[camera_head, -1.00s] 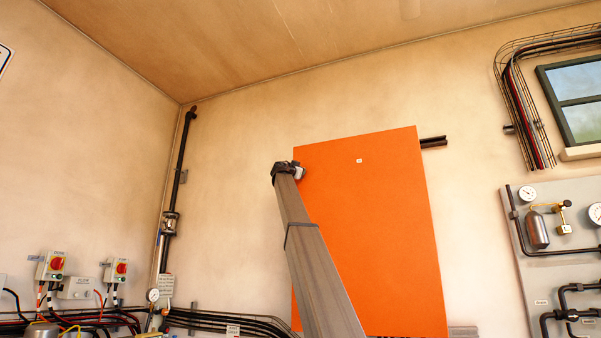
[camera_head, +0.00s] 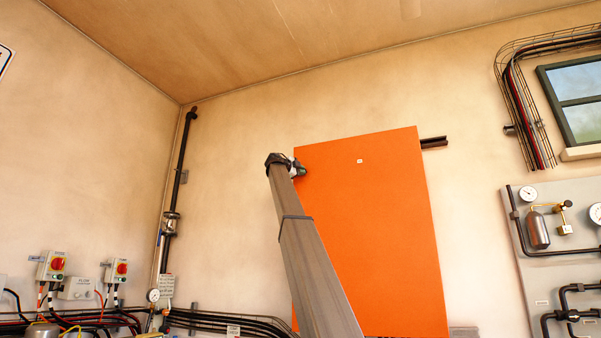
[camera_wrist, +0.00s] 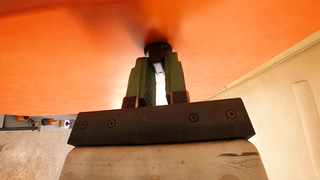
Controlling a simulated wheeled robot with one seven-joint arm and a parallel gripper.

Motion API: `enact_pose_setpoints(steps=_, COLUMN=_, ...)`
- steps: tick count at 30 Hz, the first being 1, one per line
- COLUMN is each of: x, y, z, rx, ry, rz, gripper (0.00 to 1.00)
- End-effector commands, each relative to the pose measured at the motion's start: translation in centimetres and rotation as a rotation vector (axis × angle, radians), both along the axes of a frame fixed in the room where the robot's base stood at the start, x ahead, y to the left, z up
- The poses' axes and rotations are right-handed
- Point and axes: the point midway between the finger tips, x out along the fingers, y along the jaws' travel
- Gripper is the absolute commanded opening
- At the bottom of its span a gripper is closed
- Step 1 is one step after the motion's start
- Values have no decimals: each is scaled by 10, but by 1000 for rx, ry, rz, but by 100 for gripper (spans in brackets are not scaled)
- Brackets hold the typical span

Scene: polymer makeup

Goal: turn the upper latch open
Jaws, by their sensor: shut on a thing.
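The orange cabinet door (camera_head: 375,235) stands against the back wall in the head view and also fills the top of the wrist view (camera_wrist: 70,60). The dark upper latch (camera_wrist: 157,47) is on the orange surface in the wrist view, mostly hidden by the fingers. My gripper (camera_wrist: 157,72) has its two green fingers closed on the latch, with a bright gap between them further back. In the head view my gripper (camera_head: 300,167) is at the door's upper left edge, and the latch cannot be made out there.
Dark pipes (camera_head: 172,200) run up the corner left of the door. Switch boxes (camera_head: 52,266) and cables are at lower left. A gauge panel (camera_head: 520,260) stands at right, with a window (camera_head: 580,100) above it. The wall between corner pipe and door is bare.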

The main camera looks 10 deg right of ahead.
Motion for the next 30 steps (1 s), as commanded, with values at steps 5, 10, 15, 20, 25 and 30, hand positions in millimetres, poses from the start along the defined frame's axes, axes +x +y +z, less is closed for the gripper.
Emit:
enact_pose_setpoints(steps=5, x=3, y=-1, z=5, rx=73, ry=-49, rz=3, gripper=0)
enact_pose_setpoints(steps=10, x=3, y=-1, z=5, rx=119, ry=-75, rz=4, gripper=0)
enact_pose_setpoints(steps=15, x=3, y=-1, z=5, rx=138, ry=-88, rz=4, gripper=0)
enact_pose_setpoints(steps=20, x=3, y=-1, z=4, rx=142, ry=-90, rz=3, gripper=0)
enact_pose_setpoints(steps=25, x=3, y=-1, z=4, rx=142, ry=-90, rz=3, gripper=0)
enact_pose_setpoints(steps=30, x=3, y=-1, z=4, rx=143, ry=-89, rz=3, gripper=39)
